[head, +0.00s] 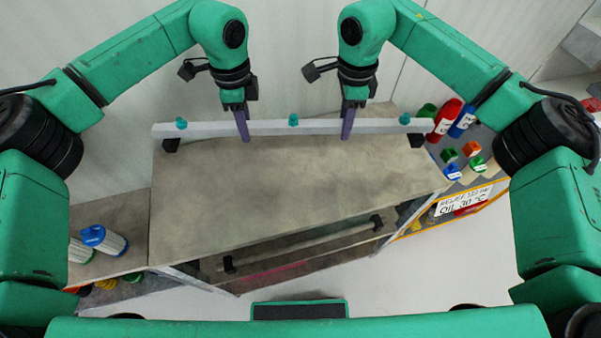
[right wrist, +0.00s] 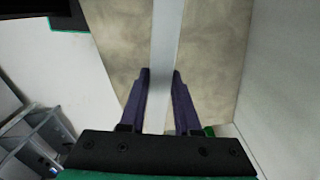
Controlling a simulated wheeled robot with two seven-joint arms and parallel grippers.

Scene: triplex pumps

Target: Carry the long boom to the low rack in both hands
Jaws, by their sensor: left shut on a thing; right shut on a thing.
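The long boom (head: 270,128) is a pale straight bar with several teal knobs on top. It lies level along the far edge of the grey-brown worktop (head: 290,190), above a black support (head: 171,146) near its left end and another (head: 416,140) near its right end. I cannot tell whether it touches them. My left gripper (head: 243,128) is shut on the boom left of its middle; my right gripper (head: 348,124) is shut on it right of the middle. In the right wrist view the boom (right wrist: 166,50) runs between the purple fingers (right wrist: 160,95). The low rack seems to be the two black brackets (head: 228,264) on the lower shelf.
A pale rail (head: 305,245) spans between those brackets below the worktop's front edge. The floor (head: 430,270) at front right is clear.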

